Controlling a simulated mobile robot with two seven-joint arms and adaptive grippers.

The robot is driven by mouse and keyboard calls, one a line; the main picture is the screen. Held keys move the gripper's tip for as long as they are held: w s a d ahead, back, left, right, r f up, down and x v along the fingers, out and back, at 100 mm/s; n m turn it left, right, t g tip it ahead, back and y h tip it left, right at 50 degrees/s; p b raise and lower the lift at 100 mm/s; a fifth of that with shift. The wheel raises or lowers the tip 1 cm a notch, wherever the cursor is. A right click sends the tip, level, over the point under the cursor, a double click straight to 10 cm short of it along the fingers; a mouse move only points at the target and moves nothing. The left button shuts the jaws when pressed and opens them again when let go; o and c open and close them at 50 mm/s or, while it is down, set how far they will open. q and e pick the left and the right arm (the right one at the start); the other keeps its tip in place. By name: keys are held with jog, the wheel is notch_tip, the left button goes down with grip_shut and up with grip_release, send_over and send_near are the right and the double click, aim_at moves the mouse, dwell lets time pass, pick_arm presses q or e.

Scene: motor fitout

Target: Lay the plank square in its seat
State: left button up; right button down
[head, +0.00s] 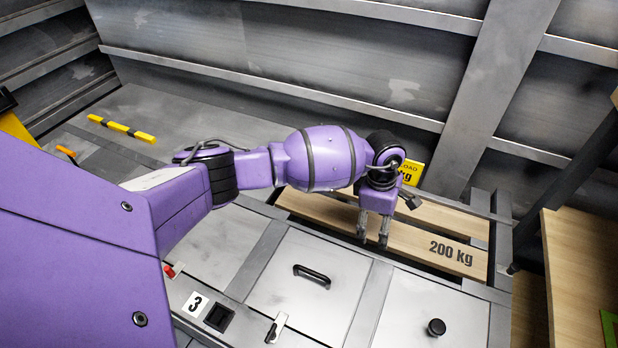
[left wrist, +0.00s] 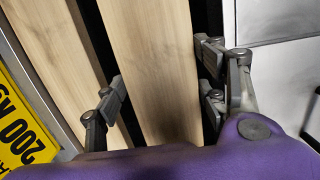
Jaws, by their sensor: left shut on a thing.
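The pale wooden plank marked "200 kg" (head: 420,246) lies in a dark, metal-framed opening. My left gripper (head: 372,241) reaches down over it from above, its fingers shut across the plank's width. In the left wrist view the plank (left wrist: 150,60) runs between the two fingers of the gripper (left wrist: 163,78). A second pale plank (head: 463,222) lies behind it, roughly parallel, with a dark gap between; it also shows in the left wrist view (left wrist: 55,50). I cannot tell whether the held plank touches its supports. My right gripper is not in view.
A yellow load sign (head: 411,172) stands behind the opening. A metal hatch with a black handle (head: 312,277) and a panel with a black knob (head: 436,327) lie in front. A wooden-topped table (head: 585,270) is at the right. A ribbed metal wall (head: 330,70) closes the back.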

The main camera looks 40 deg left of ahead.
pick_arm(q)
jog(key=shift+w, duration=0.15)
dwell(0.3)
jog(key=o, duration=1.6)
jog(key=shift+o, duration=0.7)
notch_tip(320, 180, up, 12)
jog(key=a, duration=0.1)
jog(key=shift+s+a, duration=0.15)
jog(key=shift+s, duration=0.15)
